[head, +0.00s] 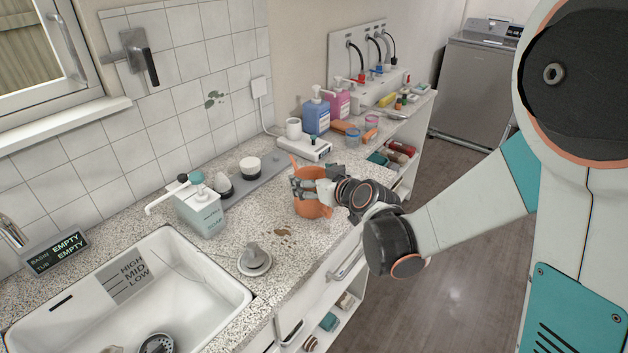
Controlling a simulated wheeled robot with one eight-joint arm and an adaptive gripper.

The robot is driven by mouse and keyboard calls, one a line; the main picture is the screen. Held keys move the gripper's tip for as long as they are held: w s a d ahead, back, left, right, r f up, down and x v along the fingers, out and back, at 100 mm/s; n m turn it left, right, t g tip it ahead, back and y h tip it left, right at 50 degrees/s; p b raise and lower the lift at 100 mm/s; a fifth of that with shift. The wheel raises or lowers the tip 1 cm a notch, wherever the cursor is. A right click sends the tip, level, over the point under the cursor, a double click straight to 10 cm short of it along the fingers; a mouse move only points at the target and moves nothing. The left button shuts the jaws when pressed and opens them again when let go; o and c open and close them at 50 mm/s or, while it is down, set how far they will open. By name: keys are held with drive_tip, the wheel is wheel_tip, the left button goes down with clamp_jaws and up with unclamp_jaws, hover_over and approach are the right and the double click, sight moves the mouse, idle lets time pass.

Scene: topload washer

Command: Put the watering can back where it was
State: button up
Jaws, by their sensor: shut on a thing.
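The orange watering can (312,208) is at the counter's front part, in the middle of the head view. My gripper (303,187) reaches in from the right and is shut on the can, its fingers at the can's upper part. The fingers and wrist hide part of the can's rim and right side. The can looks about upright. I cannot tell whether its base touches the counter or is slightly above it.
The speckled counter (225,258) has brown marks beside the can. A sink (190,290), grey stopper (255,259) and pump dispenser (203,212) stand left. Behind are a white scale-like device (305,149), blue bottle (316,117) and pink bottle (339,104). The washer (474,80) is far right.

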drive_tip(key=shift+f, duration=0.15)
drive_tip(key=o, duration=1.4)
drive_tip(key=shift+o, duration=0.2)
drive_tip(key=shift+r, duration=0.2)
drive_tip(key=s+d+r+m+g+h+p, duration=0.1)
drive_tip(key=s+d+r+m+h, duration=0.1)
drive_tip(key=s+d, duration=0.4)
drive_tip(key=s+d+r+m+g+h+p, duration=0.1)
drive_tip(key=s+d+r, duration=0.3)
drive_tip(key=s, duration=1)
drive_tip(key=s+d+r+m+g+h+p, duration=0.1)
drive_tip(key=s+d+r+m+g+h, duration=0.1)
drive_tip(key=s+d, duration=0.7)
drive_tip(key=shift+s+d+r+m+g+h, duration=0.15)
drive_tip(key=shift+s+r+m+g+h, duration=0.3)
drive_tip(key=shift+s+h, duration=0.3)
